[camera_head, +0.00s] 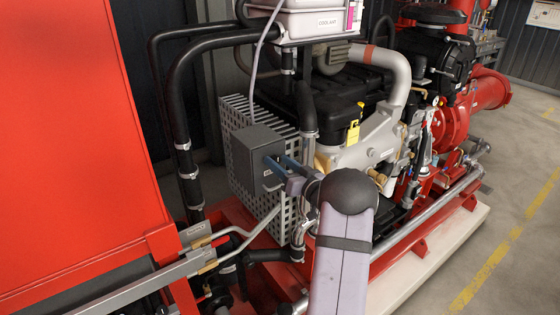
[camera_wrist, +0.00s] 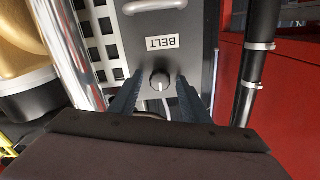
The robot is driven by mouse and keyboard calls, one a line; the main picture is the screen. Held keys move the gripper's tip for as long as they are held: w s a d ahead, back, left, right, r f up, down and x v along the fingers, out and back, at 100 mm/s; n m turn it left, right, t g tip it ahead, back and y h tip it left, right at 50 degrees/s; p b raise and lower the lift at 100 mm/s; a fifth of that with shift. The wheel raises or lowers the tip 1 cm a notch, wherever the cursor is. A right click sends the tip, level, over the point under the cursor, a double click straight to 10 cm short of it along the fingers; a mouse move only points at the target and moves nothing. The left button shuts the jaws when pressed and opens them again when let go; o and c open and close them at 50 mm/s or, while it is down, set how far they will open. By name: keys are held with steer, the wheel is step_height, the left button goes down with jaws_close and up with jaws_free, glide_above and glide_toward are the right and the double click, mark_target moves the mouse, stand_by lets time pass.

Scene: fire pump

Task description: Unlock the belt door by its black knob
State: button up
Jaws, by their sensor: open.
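The belt door is a dark grey panel (camera_wrist: 187,55) with a white label reading BELT, upside down in the wrist view. Its round black knob (camera_wrist: 160,81) has a light pointer mark and sits just below the label. My gripper (camera_wrist: 159,79) is open, with one blue finger on each side of the knob and a visible gap on both sides. In the head view the door is on a grey box (camera_head: 249,152) on the perforated guard. My gripper's blue fingers (camera_head: 272,163) reach its right side there; the knob is hidden.
A perforated metal guard (camera_head: 238,112) surrounds the box. A pale handle (camera_wrist: 150,6) is beyond the label. A black hose (camera_wrist: 251,70) and red panel (camera_wrist: 290,85) lie right in the wrist view. A metal pipe (camera_wrist: 70,45) runs close to the left finger.

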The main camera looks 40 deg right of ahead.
steer(key=shift+c, duration=0.3)
steer(key=c, duration=1)
steer(key=shift+f+n+b, duration=0.1)
steer(key=shift+n+b, duration=0.2)
steer(key=shift+b, duration=0.25)
steer(key=shift+n+b, duration=8.7)
steer(key=shift+b, duration=1.25)
